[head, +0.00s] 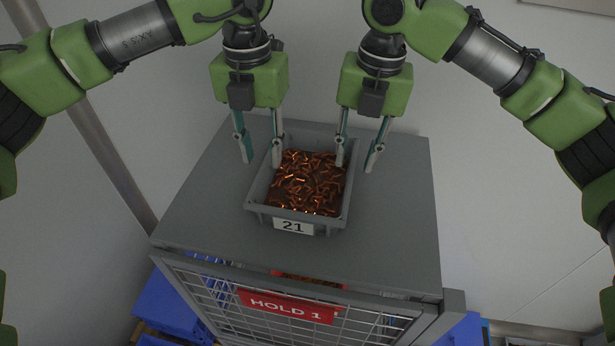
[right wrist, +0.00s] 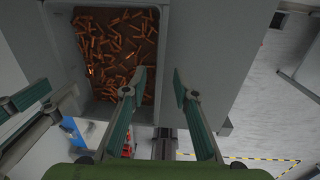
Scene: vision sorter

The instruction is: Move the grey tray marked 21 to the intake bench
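The grey tray marked 21 (head: 293,226) sits upright on top of a grey cabinet (head: 400,220) and is filled with small copper-coloured pieces. Its label faces the front. My left gripper (head: 261,156) is open over the tray's left wall, one finger on the inner side and one outside. My right gripper (head: 357,160) is open over the right wall in the same way. In the right wrist view, the right gripper's fingers (right wrist: 155,88) are well apart, with the tray's rim (right wrist: 158,50) between them, not pinched. The intake bench cannot be made out.
The cabinet has a mesh front with a red HOLD 1 sign (head: 287,306), and a red container (head: 308,279) shows behind it. Blue bins (head: 176,303) stand low at the left. A pale wall is close behind. The cabinet top around the tray is clear.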

